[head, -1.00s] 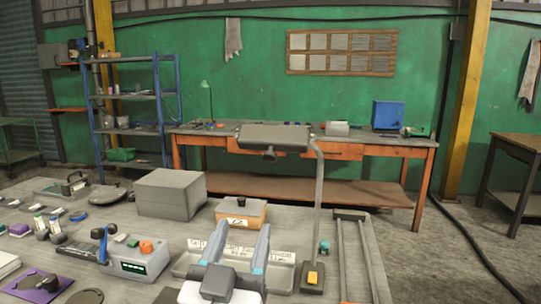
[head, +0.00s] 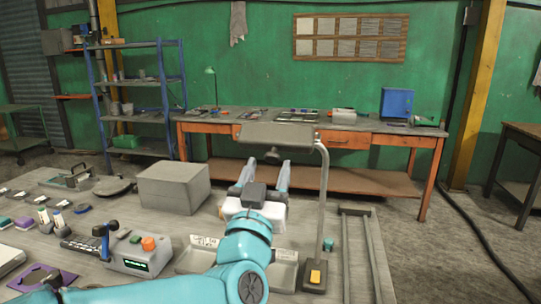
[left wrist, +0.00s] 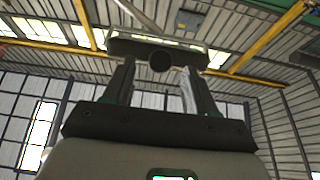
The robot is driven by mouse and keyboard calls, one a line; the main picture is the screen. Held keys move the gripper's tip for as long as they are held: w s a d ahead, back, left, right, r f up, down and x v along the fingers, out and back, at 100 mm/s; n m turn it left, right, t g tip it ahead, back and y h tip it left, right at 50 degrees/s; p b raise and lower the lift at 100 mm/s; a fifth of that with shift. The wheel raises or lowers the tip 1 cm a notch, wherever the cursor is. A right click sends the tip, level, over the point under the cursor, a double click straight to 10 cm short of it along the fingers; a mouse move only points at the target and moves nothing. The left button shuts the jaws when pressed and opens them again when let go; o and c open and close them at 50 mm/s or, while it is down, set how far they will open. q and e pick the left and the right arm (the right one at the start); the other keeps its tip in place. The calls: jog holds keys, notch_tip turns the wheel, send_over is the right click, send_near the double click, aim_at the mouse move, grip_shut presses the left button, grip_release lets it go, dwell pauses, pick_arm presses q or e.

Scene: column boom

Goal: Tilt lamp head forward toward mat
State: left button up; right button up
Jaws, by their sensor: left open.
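The lamp head (head: 277,134) is a wide grey slab at the top of a thin post (head: 322,210), with a dark round knob (head: 273,154) on its underside. The post stands on a base with a yellow switch (head: 315,276). My left gripper (head: 264,168) is open and empty, pointing up just below the head, with its fingertips either side of the knob's line. In the left wrist view the knob (left wrist: 159,61) and head (left wrist: 198,54) show between and beyond the fingers (left wrist: 158,72). Contact is not visible. My right gripper is not seen.
A grey box (head: 173,189) stands left of my gripper. A control box with an orange knob (head: 148,243) and a tray with labels (head: 285,273) sit nearer. Two rails (head: 348,255) lie right of the post. A workbench (head: 345,142) stands behind.

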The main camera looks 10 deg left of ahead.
aim_at(275, 143)
pick_arm(q)
jog(key=shift+x, duration=1)
jog(key=shift+w+r, duration=0.2)
jog(key=shift+w, duration=0.1)
